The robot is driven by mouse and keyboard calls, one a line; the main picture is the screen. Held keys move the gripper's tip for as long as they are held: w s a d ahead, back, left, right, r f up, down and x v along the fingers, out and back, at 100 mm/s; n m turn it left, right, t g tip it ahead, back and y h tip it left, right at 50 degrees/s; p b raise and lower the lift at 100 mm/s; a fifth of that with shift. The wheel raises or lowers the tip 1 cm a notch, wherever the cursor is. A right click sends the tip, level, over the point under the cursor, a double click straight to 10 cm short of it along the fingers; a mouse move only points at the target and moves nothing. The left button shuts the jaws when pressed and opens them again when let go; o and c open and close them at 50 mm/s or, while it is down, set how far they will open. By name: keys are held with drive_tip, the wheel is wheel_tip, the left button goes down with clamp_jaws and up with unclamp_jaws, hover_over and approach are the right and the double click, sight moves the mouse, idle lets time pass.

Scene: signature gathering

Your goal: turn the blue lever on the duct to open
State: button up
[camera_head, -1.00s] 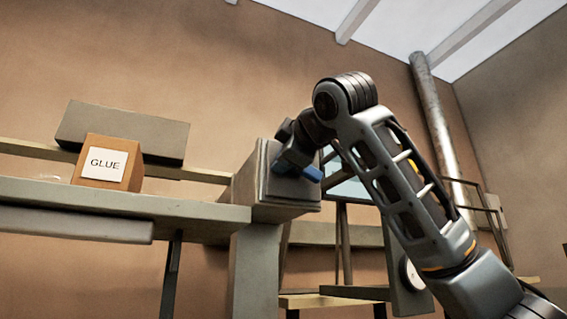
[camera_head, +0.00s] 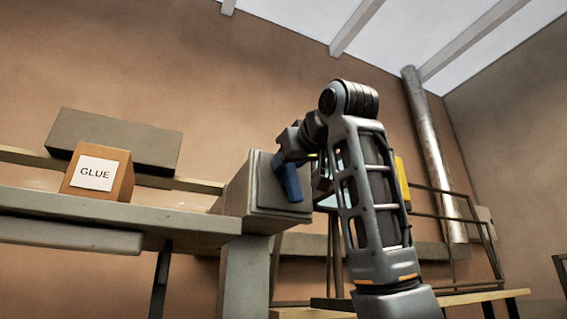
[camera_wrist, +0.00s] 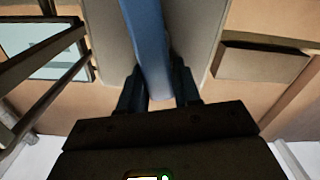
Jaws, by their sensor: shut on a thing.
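The blue lever (camera_head: 289,182) is on the front face of the grey duct (camera_head: 262,195), at the end of the bench. It points steeply downward, tilted slightly to the right. My gripper (camera_head: 283,150) is at the lever's upper part, in front of the duct. In the wrist view the lever (camera_wrist: 146,35) runs down between the two dark fingers of my gripper (camera_wrist: 158,88), which are shut on it. The lever's pivot is hidden behind my gripper in the head view.
A bench (camera_head: 120,212) stands at left with a brown box labelled GLUE (camera_head: 98,174) and a long grey box (camera_head: 115,140). A vertical metal pipe (camera_head: 432,150) runs along the back wall. A metal-framed rack (camera_head: 470,225) stands at right behind my arm.

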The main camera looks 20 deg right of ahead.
drive_tip(key=shift+d+f+m, duration=0.1)
drive_tip(key=shift+d+m, duration=0.1)
drive_tip(key=shift+m, duration=0.5)
drive_tip(key=shift+d+m, duration=0.2)
drive_tip(key=shift+m, duration=0.5)
drive_tip(key=shift+d, duration=0.1)
drive_tip(key=o, duration=1)
drive_tip(key=shift+c, duration=0.2)
drive_tip(key=s+b, duration=0.2)
drive_tip(key=s, duration=0.5)
drive_tip(key=shift+s+b, duration=0.3)
drive_tip(key=shift+s, duration=0.1)
